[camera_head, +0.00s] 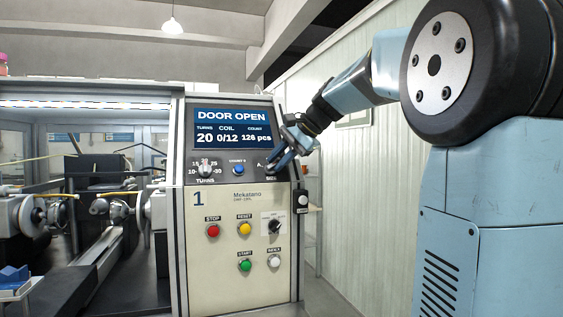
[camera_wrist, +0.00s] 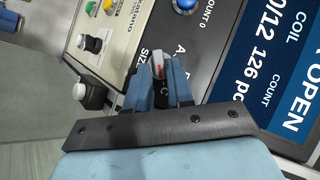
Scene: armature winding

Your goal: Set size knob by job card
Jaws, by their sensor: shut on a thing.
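My gripper (camera_head: 274,160) is at the upper right of the winder's control panel, shut on the size knob. In the wrist view the dark size knob (camera_wrist: 159,72), with a red pointer mark, sits between the two blue fingers. The letters A and C show around it; the other markings are covered, and I cannot tell exactly which letter the pointer faces. In the head view my fingers mostly hide the knob. The display (camera_head: 233,128) reads DOOR OPEN, turns 20, coil 0/12, count 126 pcs. No job card can be made out.
The turns knob (camera_head: 205,170) and blue count button (camera_head: 238,170) are left of my gripper. Below are the red stop (camera_head: 213,231), yellow reset (camera_head: 244,229) and green start (camera_head: 246,265) buttons and a black selector (camera_head: 274,227). A switch box (camera_head: 302,201) juts from the panel's right edge.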

